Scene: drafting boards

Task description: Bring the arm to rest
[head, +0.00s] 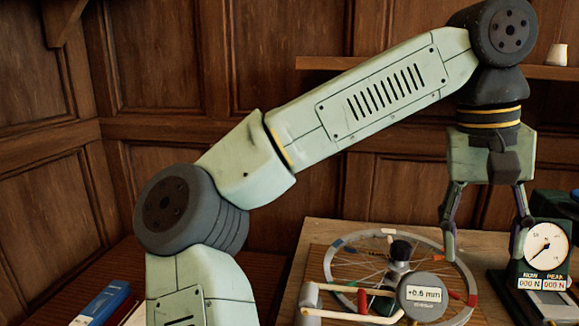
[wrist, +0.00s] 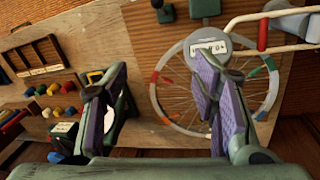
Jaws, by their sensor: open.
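My gripper (head: 484,248) hangs from the end of my arm at the right of the head view, fingers pointing down. The two fingers stand wide apart with nothing between them. In the head view they are between the spoked wheel and the dial gauge, above the board. In the wrist view the open gripper (wrist: 158,80) shows purple pads on both fingers, with bare wooden board and the wheel's edge behind them. My arm rises from the lower left, bends, and reaches across to the upper right.
A spoked wheel (head: 346,252) with coloured rim bands lies on the board (head: 318,232). A round gauge (head: 423,295) reads +0.6 mm in front of it. A dial gauge (head: 546,246) stands right. Coloured pegs (wrist: 55,90) and a shelf (head: 400,70) are nearby.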

